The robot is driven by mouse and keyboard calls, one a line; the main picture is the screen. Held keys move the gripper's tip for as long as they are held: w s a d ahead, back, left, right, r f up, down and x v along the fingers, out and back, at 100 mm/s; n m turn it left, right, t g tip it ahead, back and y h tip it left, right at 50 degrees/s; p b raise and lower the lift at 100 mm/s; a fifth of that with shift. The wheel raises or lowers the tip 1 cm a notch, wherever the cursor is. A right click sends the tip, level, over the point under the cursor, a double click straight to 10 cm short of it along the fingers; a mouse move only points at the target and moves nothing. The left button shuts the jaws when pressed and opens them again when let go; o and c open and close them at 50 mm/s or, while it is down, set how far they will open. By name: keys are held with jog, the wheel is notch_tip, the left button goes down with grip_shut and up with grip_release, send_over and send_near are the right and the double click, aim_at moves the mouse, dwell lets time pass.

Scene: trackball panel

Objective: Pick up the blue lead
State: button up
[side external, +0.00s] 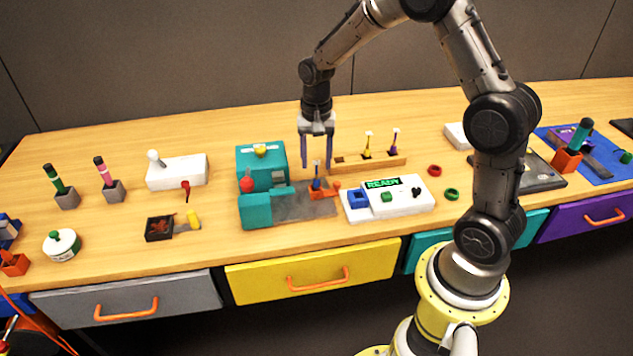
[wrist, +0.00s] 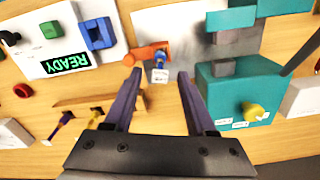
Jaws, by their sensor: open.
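The blue lead (side external: 317,183) stands upright with a pale tip at the orange block (side external: 325,194), by the edge of the grey plate. In the wrist view the blue lead (wrist: 160,60) shows a small white label and lies between the fingertips in the picture. My gripper (side external: 317,165) points down above the lead, jaws open on either side of its top. In the wrist view my gripper (wrist: 160,73) is empty. I cannot tell exactly how far the fingertips are above the lead's body.
A teal machine (side external: 262,160) stands left of the lead, a white READY panel (side external: 408,204) to the right. Behind is a wooden rack (side external: 385,163) with a yellow lead (side external: 367,146) and a purple lead (side external: 394,144). Red (side external: 434,170) and green (side external: 451,194) rings lie farther right.

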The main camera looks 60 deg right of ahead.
aim_at(316, 177)
jog(key=shift+s+a+f, duration=0.1)
jog(key=shift+a+f, duration=0.05)
jog(key=shift+f, duration=1.8)
grip_shut()
